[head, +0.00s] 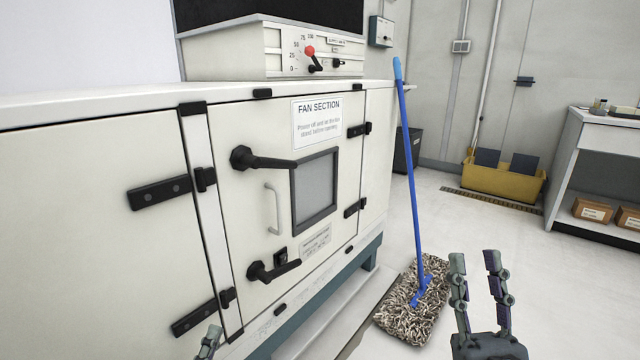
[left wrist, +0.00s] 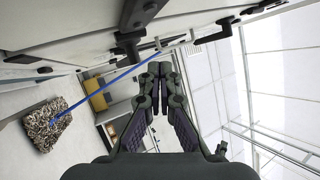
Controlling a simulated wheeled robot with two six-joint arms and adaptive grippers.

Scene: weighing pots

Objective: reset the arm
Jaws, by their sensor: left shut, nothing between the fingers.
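My left gripper (head: 210,340) shows only as a fingertip part at the bottom edge of the head view, in front of the lower part of the white cabinet. In the left wrist view my left gripper (left wrist: 155,72) is shut, its fingers together with nothing between them. My right gripper (head: 475,258) is at the lower right of the head view, pointing up. Its two fingers stand apart with an empty gap, to the right of the mop head.
A white cabinet (head: 90,220) with a shut "FAN SECTION" door (head: 240,210) and black handles fills the left. A blue-handled mop (head: 408,160) leans against it. A yellow bucket (head: 500,182) and a shelf unit (head: 600,130) stand farther back.

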